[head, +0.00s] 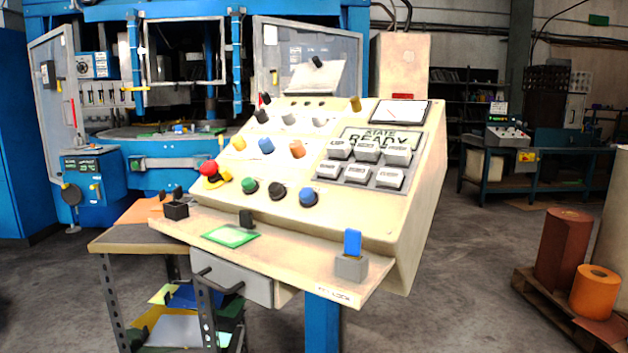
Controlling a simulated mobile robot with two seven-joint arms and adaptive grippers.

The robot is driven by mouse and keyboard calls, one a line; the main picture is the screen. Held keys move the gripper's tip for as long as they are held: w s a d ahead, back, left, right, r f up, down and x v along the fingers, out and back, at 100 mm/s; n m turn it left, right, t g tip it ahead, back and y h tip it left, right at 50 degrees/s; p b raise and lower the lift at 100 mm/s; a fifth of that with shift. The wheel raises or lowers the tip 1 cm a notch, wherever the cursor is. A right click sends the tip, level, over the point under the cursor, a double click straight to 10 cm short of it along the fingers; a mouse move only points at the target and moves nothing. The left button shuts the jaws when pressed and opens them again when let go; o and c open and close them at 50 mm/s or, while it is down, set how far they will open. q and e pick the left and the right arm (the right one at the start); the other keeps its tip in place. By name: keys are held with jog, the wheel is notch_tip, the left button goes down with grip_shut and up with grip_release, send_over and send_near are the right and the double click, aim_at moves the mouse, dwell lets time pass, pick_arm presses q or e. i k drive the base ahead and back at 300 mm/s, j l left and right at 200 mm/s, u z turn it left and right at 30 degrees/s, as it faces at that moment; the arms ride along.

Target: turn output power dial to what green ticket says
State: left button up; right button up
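A cream control console (408,220) stands in the middle of the head view. A green ticket (231,236) lies on its front ledge, beside a small black clip; its writing is too small to read. The sloped panel carries several dials: yellow (238,143), blue (266,146) and orange (297,149) in the middle row, white ones (289,119) above, and green (249,185), black (277,191) and blue ones below. I cannot read which is the output power dial. Neither of my grippers is in view.
A red mushroom button (208,168) is at the panel's left. Grey push buttons (360,173) sit below a READY display (378,137). A grey block with a blue tab (351,262) stands on the ledge's right.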

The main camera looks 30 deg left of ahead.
aim_at(296, 147)
jog(key=i+j+u, duration=0.1)
jog(key=j, duration=0.25)
jog(key=i+j+u, duration=0.1)
jog(key=j, duration=0.3)
jog(key=i+j, duration=0.15)
jog(key=j, duration=0.2)
jog(key=i+j+u, duration=0.15)
jog(key=j, duration=0.2)
jog(key=i+j+u, duration=0.1)
jog(key=j, duration=0.2)
jog(key=i, duration=0.05)
